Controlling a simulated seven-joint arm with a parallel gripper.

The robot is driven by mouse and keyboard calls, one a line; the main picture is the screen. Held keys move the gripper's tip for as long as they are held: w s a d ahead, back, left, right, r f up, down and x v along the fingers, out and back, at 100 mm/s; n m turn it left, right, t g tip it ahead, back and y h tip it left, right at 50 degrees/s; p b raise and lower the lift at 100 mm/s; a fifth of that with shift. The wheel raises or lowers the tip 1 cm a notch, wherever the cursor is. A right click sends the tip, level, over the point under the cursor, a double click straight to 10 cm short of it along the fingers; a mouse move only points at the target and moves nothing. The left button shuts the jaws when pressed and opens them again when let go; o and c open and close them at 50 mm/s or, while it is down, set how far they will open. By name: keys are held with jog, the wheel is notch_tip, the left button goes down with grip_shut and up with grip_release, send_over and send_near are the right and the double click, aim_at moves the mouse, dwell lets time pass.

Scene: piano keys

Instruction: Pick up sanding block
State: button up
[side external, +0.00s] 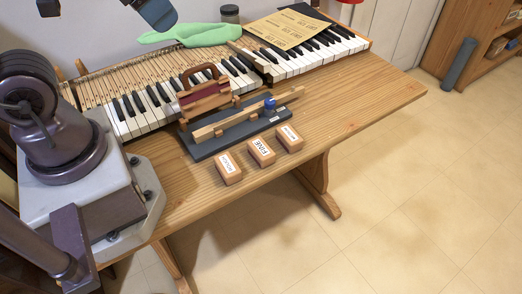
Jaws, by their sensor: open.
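Three small wooden sanding blocks with white labels stand in a slanting row near the front edge of the wooden bench. They are the left block (228,168), the middle block (261,152) and the right block (289,138). The middle label seems to read "FINE"; the other labels are too small to read surely. The blocks are apart from each other, with nothing on top of them. Parts of my arm show at the left and are cut off by the top edge. My gripper's fingertips are not visible, and nothing of mine touches the blocks.
A dark board (205,148) with a wooden key piece and blue knob lies just behind the blocks. A red-and-wood handled tool (205,92) stands behind it. Piano keys (150,112), a sandpaper sheet (290,28), a green cloth (205,35) and a jar (230,14) are farther back. The bench's right end (375,95) is clear.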

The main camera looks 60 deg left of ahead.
jog(key=w+f+m+g, duration=0.2)
jog(key=w+f+g, duration=0.25)
jog(key=f, duration=0.25)
jog(key=m, duration=1.6)
send_over(261, 147)
notch_tip(261, 147, down, 14)
jog(key=shift+g, duration=0.35)
jog(key=f, duration=0.7)
jog(key=shift+s+d+f, duration=0.2)
jog(key=shift+s+f, duration=0.1)
jog(key=shift+s, duration=0.05)
jog(key=shift+w+a+f, duration=0.1)
jog(key=shift+w+f, duration=0.1)
jog(key=shift+f, duration=1.15)
jog(key=shift+w+a+f, duration=0.1)
jog(key=shift+w+f, duration=0.05)
jog(key=shift+f, duration=1.2)
jog(key=shift+c, duration=0.2)
jog(key=c, duration=1)
